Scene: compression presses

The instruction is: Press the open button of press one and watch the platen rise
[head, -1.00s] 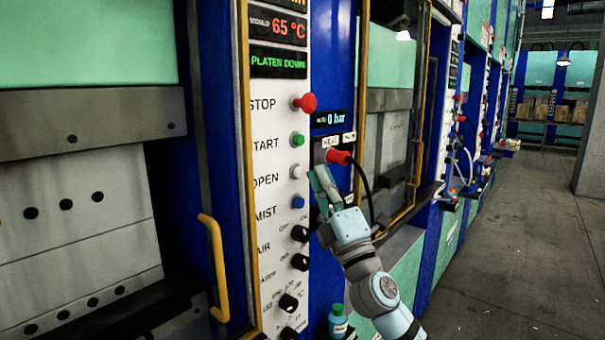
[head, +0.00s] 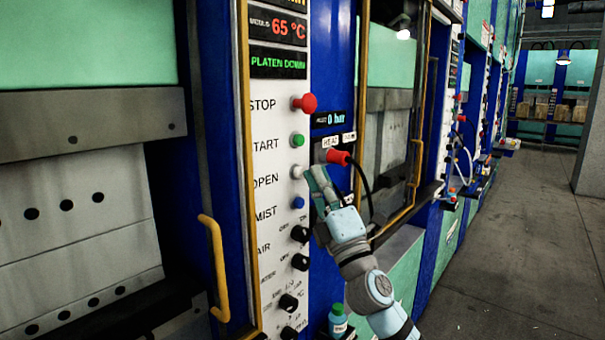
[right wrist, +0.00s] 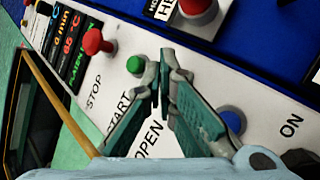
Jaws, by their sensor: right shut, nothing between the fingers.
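The press panel (head: 265,225) has a red STOP button (head: 305,103), a green START button (head: 298,140), a white OPEN button (head: 297,172) and a blue MIST button (head: 298,202). Its display (head: 278,62) reads PLATEN DOWN in green. My right gripper (head: 309,173) is shut and empty, its fingertips just right of the OPEN button; I cannot tell whether they touch it. In the right wrist view the gripper (right wrist: 160,72) covers the OPEN button, with the green button (right wrist: 135,64) beside the fingertips. My left gripper is not in view.
A yellow handle (head: 214,265) sticks out on the press at left. Black knobs (head: 299,262) line the lower panel. A blue bottle (head: 337,320) stands below. The floor (head: 510,260) at right is clear.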

